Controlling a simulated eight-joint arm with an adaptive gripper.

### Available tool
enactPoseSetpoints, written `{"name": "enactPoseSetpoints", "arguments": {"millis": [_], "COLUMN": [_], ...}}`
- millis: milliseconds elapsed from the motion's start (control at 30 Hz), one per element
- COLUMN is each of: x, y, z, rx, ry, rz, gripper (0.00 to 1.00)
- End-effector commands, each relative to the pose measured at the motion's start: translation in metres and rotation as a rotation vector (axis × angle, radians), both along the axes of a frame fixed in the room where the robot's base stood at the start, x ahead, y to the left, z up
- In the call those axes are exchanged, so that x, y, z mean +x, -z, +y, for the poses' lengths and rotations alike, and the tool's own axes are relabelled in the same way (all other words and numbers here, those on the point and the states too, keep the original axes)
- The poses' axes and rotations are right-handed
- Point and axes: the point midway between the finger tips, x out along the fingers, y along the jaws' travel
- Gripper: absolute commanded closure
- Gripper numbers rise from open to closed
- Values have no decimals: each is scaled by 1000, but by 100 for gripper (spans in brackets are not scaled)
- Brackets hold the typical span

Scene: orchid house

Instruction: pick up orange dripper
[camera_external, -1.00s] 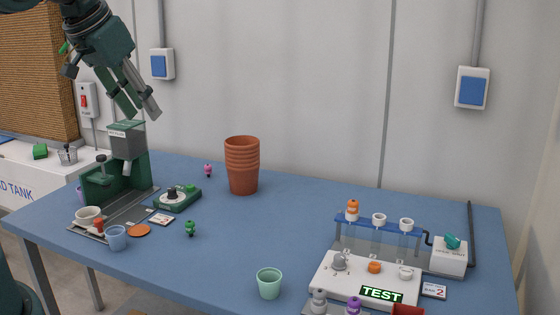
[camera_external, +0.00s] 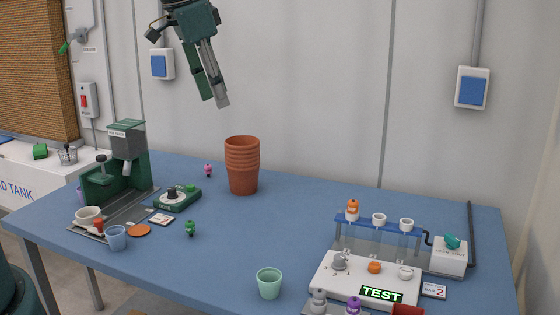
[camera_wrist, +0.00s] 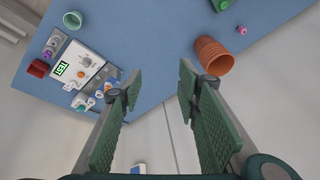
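The orange dripper (camera_external: 352,210), with a pale band, stands upright at the left end of the blue-topped rack (camera_external: 382,223) on the right side of the table. In the wrist view small orange spots show near the panel, but I cannot tell which is the dripper. My gripper (camera_external: 214,102) is high above the back of the table, over the terracotta pots and far left of the dripper. In the wrist view my gripper (camera_wrist: 156,86) is open, with nothing between its fingers.
A stack of terracotta pots (camera_external: 242,166) stands at the back below my gripper. A white panel (camera_external: 340,282) with a TEST display and an orange knob (camera_external: 375,267) is in front of the rack. A mint cup (camera_external: 269,283) stands left of it. The table's middle is clear.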

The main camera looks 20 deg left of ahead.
Motion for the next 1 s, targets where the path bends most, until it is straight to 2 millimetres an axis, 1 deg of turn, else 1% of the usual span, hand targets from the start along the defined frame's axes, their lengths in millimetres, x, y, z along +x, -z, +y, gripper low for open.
{"name": "enactPoseSetpoints", "arguments": {"millis": [33, 200, 567, 767, 1000], "x": [7, 23, 54, 68, 82], "y": [-1, 5, 24, 39, 61], "z": [-8, -33, -88, -120, -161], "rx": [7, 35, 91, 121, 154], "ry": [25, 112, 300, 405, 534], "rz": [6, 32, 86, 116, 150], "gripper": [67, 67, 67, 67, 67]}}
